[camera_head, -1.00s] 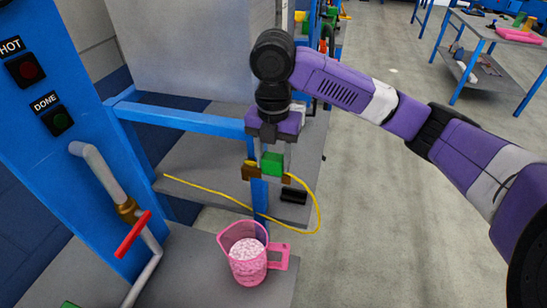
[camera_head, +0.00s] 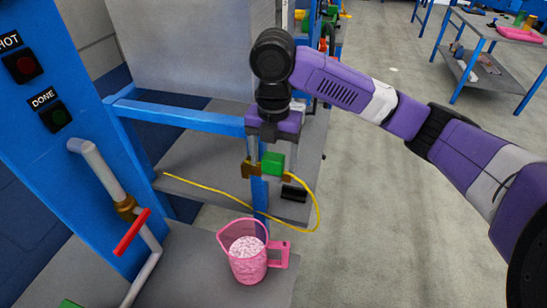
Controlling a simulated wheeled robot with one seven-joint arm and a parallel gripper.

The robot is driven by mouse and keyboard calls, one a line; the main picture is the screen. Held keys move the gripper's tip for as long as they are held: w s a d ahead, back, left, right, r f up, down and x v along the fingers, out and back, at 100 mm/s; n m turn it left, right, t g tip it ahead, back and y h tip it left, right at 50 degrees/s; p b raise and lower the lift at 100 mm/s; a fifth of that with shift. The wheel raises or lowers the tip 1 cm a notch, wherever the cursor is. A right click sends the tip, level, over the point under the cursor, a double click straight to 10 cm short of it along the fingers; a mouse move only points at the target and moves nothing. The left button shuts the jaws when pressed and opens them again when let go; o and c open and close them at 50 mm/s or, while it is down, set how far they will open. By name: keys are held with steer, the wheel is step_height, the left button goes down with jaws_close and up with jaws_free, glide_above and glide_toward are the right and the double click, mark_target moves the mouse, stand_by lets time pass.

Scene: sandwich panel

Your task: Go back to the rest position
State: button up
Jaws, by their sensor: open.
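My gripper (camera_head: 268,170) hangs fingers-down from my purple arm at the middle of the view. It is open, with a brown tip showing on the left finger. A green block (camera_head: 273,162) shows between or just behind the fingers; I cannot tell its depth or whether it touches them. The gripper is above and behind a pink measuring jug (camera_head: 247,268), clear of it in the picture. The jug stands upright on the near grey surface, its handle to the right, filled with pale pinkish grains.
A blue panel (camera_head: 75,150) with HOT and DONE buttons stands at left, beside a pipe with a red valve handle (camera_head: 131,232). A blue rail (camera_head: 180,117), yellow cable (camera_head: 210,193) and black item (camera_head: 294,192) are around the grey shelf. Open floor (camera_head: 390,220) lies right.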

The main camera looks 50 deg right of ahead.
step_height(320, 180, up, 8)
steer(key=shift+f, duration=0.15)
stand_by(0.4)
